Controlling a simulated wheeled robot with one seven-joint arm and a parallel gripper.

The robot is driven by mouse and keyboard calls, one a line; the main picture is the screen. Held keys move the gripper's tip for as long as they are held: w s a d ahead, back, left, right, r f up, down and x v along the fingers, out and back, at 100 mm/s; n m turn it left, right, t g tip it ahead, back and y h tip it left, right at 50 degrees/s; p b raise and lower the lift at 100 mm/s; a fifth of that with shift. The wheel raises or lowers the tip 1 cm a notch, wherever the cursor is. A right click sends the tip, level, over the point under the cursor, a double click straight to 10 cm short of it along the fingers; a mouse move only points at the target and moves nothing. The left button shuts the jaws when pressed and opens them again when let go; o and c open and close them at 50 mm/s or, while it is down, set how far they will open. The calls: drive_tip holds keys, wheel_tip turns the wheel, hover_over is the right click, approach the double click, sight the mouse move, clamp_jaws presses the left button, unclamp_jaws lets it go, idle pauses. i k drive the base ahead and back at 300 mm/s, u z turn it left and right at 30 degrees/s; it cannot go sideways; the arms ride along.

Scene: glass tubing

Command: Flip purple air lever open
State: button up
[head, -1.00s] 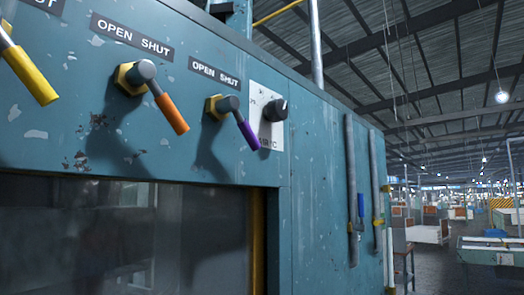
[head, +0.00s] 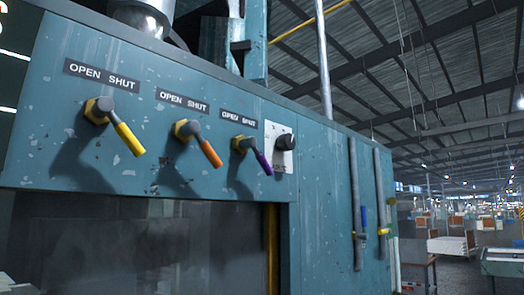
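The purple lever (head: 264,162) is the rightmost of three levers on the blue machine panel (head: 330,190). Its handle points down and to the right from a brass-coloured hub, toward the SHUT side of the OPEN SHUT label (head: 239,120) above it. The orange lever (head: 210,152) and the yellow lever (head: 129,138) stand to its left, both also slanting down-right under their own OPEN SHUT labels. My gripper is not in view.
A black knob (head: 286,142) on a white plate sits just right of the purple lever. Below the levers is a dark window (head: 150,240). Vertical pipes with a blue-handled valve (head: 362,222) run down the panel's right part. Open factory floor lies beyond.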

sight(248, 142)
drive_tip(key=u, duration=0.7)
drive_tip(key=i, duration=0.4)
drive_tip(key=z, duration=1.55)
drive_tip(key=k, duration=0.95)
drive_tip(key=u, duration=1.25)
drive_tip(key=i, duration=0.5)
drive_tip(key=z, duration=0.05)
